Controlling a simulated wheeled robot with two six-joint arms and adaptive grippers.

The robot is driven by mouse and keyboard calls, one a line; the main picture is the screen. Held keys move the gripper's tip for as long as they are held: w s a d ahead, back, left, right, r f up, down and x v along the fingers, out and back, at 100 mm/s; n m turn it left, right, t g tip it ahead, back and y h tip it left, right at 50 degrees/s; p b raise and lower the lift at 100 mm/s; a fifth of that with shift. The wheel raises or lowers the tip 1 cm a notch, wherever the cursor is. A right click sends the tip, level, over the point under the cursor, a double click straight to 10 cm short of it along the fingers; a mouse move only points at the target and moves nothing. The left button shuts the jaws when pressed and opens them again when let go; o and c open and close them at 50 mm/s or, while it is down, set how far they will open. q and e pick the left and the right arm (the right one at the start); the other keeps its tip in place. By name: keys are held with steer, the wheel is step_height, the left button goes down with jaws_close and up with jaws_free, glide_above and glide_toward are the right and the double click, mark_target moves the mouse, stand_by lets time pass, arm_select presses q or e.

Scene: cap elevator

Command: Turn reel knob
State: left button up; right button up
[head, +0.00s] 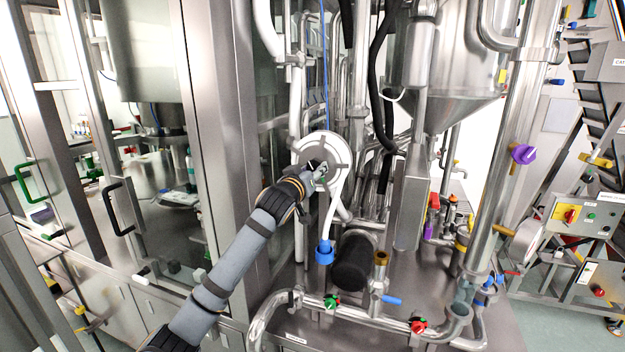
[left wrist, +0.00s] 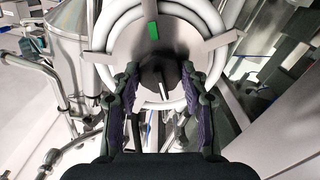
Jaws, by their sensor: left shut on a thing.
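The hose reel (head: 338,152) is a round grey metal disc with spoke-like arms and white hose wound around it. In the head view the gripper mostly hides the knob. My right gripper is not in view.
A steel cabinet frame (head: 218,130) with glass doors stands left of the reel. A white hose with a blue nozzle (head: 324,252) hangs below it. Pipes and valves with a green knob (head: 331,301) and a red knob (head: 418,325) lie below. A steel hopper (head: 450,85) is at right.

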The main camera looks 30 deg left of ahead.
arm_select(q)
steer(key=shift+f+n+b, duration=0.15)
steer(key=shift+n+b, duration=4.1)
steer(key=shift+n, duration=0.75)
steer(key=o, duration=1.2)
steer(key=shift+c, duration=0.2)
